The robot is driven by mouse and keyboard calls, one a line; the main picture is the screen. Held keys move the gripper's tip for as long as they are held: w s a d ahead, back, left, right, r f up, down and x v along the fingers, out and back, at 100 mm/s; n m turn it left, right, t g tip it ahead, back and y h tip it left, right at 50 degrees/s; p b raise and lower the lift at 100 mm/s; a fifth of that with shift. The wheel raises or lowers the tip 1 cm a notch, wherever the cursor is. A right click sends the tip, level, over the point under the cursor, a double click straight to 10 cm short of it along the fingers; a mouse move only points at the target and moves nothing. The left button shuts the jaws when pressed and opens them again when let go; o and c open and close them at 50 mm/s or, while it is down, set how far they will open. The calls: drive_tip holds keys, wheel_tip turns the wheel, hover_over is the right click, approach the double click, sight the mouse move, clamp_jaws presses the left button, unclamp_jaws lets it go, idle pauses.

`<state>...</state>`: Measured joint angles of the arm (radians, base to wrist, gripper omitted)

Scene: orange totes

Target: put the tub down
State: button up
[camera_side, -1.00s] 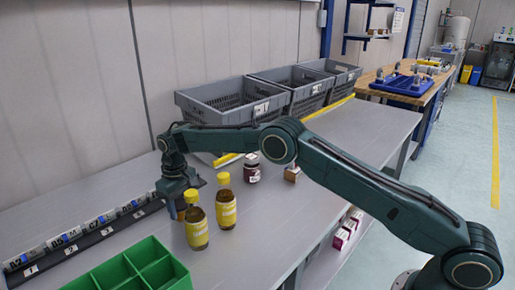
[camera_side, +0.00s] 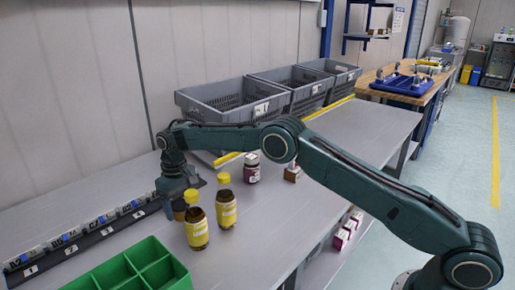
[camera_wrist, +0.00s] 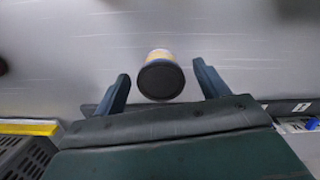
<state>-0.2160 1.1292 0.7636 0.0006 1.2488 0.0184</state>
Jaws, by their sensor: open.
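The tub (camera_wrist: 160,77), with a dark round lid and a yellow and white side, stands on the grey table between my gripper's fingers in the wrist view. My gripper (camera_wrist: 159,85) is open, with a gap between the tub and each finger. In the side view my gripper (camera_side: 180,205) is low over the table, behind two yellow-capped bottles. The tub (camera_side: 180,214) is mostly hidden there by the gripper and the nearer bottle.
Two brown bottles with yellow caps (camera_side: 197,229) (camera_side: 226,207) stand close by. A dark jar (camera_side: 252,170) stands farther back. A green divided bin (camera_side: 150,268) is at the front, a numbered rail (camera_side: 100,236) at left, and grey crates (camera_side: 232,100) at the back.

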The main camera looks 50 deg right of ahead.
wheel_tip(320, 180, up, 12)
drive_tip(key=shift+f, duration=0.25)
idle(0.3)
idle(0.5)
wheel_tip(320, 180, up, 12)
drive_tip(key=t, duration=0.1)
hover_over(181, 204)
drive_tip(key=s+d, duration=0.4)
drive_tip(key=s, duration=0.2)
drive_tip(key=s+d+r+m+t, duration=0.1)
drive_tip(key=s+d+r, duration=0.2)
drive_tip(key=s, duration=0.3)
drive_tip(key=s+d+r+t, duration=0.1)
drive_tip(key=s+d+r, duration=0.1)
drive_tip(key=s+r, duration=0.3)
drive_tip(key=s+d+f+t, duration=0.1)
drive_tip(key=s+f, duration=0.2)
drive_tip(key=s, duration=0.6)
drive_tip(key=s+d+f, duration=0.2)
drive_tip(key=s+f, duration=0.1)
drive_tip(key=s, duration=0.7)
drive_tip(key=s+d+f+m+t, duration=0.1)
drive_tip(key=s+d+f, duration=0.1)
drive_tip(key=s, duration=0.7)
drive_tip(key=shift+s+f+t, duration=0.3)
drive_tip(key=shift+s+f, duration=0.1)
drive_tip(key=shift+f, duration=0.05)
